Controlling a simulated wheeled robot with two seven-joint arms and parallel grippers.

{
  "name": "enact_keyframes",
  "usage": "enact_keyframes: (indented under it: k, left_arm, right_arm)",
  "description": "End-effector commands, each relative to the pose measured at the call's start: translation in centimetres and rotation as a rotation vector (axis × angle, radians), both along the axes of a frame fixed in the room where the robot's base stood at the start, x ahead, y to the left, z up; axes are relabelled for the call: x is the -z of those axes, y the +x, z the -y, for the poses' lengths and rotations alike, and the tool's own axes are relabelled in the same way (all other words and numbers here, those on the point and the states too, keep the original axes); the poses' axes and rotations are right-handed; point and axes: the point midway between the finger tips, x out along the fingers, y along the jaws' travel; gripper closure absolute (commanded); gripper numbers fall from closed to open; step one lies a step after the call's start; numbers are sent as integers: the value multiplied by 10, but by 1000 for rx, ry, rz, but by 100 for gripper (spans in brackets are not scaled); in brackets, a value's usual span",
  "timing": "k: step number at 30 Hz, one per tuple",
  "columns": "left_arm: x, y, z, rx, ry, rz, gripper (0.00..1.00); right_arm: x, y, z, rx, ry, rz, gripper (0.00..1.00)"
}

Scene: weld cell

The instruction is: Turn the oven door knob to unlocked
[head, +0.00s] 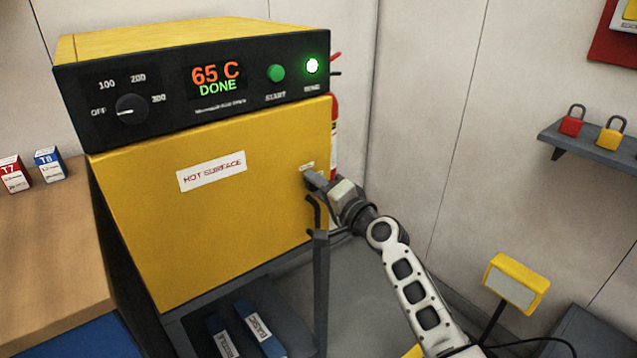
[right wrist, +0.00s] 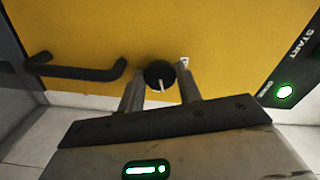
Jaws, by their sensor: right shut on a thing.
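The yellow oven door (head: 230,240) is closed and carries a "HOT SURFACE" label. My right gripper (head: 314,181) is at the door's right edge, just below a small white label (head: 307,167). In the right wrist view, the round black door knob (right wrist: 159,73) with a white pointer line sits between the two fingers of my right gripper (right wrist: 162,88), which is shut on it. In the head view the gripper hides the knob. I cannot read the lock marking beside the knob. My left gripper is not in view.
A black door handle (right wrist: 75,70) is close beside the knob. The oven panel (head: 200,90) above shows "65 C DONE" with a lit green lamp (head: 312,66). A red cylinder (head: 333,125) stands behind the oven. A yellow lamp-like box (head: 516,284) stands right of my arm.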

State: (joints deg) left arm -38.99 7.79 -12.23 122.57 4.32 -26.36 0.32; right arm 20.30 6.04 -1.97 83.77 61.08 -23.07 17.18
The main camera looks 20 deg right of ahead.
Motion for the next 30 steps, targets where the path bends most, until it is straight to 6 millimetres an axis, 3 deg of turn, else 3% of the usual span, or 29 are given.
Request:
enact_keyframes:
  k: [12, 30]
  left_arm:
    - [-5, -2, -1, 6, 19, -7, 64]
    - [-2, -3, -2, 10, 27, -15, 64]
  right_arm:
    - [0, 0, 0, -1, 268, -99, 89]
    - [0, 0, 0, -1, 355, -129, 88]
